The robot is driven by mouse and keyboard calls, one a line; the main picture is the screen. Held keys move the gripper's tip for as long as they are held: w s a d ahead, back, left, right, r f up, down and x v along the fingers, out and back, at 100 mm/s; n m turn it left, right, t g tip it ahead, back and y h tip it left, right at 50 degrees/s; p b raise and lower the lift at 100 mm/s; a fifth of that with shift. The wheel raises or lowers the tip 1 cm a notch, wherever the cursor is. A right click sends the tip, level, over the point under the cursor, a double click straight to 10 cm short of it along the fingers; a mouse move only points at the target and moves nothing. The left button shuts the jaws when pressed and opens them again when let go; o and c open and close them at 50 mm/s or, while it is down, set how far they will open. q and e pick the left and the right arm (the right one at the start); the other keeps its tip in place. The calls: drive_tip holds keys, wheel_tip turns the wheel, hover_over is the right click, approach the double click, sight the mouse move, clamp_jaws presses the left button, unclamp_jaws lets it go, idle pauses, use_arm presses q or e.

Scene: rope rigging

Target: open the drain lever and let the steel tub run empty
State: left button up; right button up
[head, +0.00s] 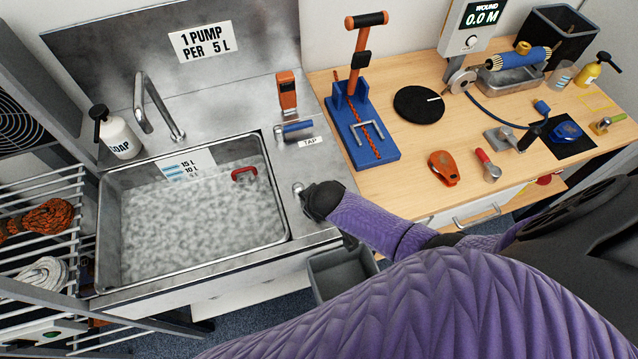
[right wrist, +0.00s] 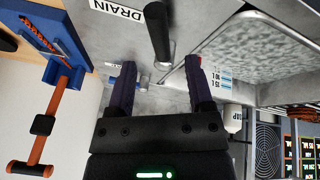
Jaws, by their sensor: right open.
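The steel tub (head: 190,272) is at the left in the head view and holds whitish, foamy water (head: 190,220). A litre scale (head: 185,167) on its back wall shows above the water. In the right wrist view the drain lever (right wrist: 158,35) has a black round grip, with a DRAIN label (right wrist: 116,10) beside it. My right gripper (head: 318,203) is over the counter just right of the tub. In the right wrist view its open fingers (right wrist: 161,75) are spread to either side of the lever's line, with nothing held. My left gripper is out of view.
A red handle (head: 244,174) sits at the tub's inner right side. Behind are the blue tap lever (head: 296,127) and a soap bottle (head: 120,135). A grey bin (head: 343,274) stands below the counter. The wooden bench (head: 400,160) at right carries rope tools.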

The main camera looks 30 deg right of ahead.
use_arm(q)
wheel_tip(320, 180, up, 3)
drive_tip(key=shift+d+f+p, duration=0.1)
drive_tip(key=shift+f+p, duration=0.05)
drive_tip(key=shift+p, duration=0.6)
use_arm(e)
drive_tip(key=v, duration=0.5)
